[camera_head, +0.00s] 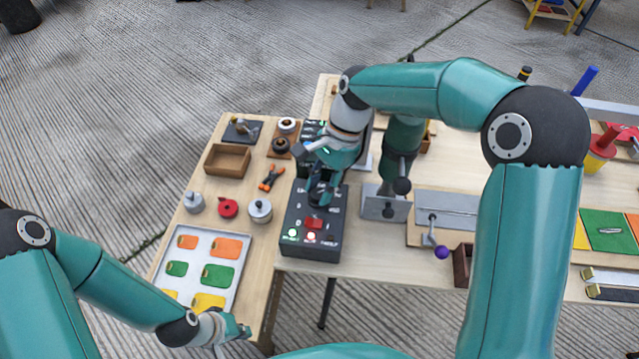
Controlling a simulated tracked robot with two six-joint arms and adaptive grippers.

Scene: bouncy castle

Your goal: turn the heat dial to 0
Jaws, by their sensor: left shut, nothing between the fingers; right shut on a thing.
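A black control box (310,246) stands on the table in the middle, with a red switch (313,223), green and red lights and white lettering on its face. My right gripper (322,198) reaches down onto the upper part of this face and is shut on the heat dial, which the fingers hide almost wholly. I cannot read the dial's setting. My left gripper (241,331) is shut and empty, low in the picture by the near edge of the left table, apart from the box.
A metal tray (245,264) with orange, green and yellow pieces lies left of the box. A wooden box (228,160), a red knob piece (228,208) and metal pots are behind it. A grey metal fixture (383,207) stands close right of the box.

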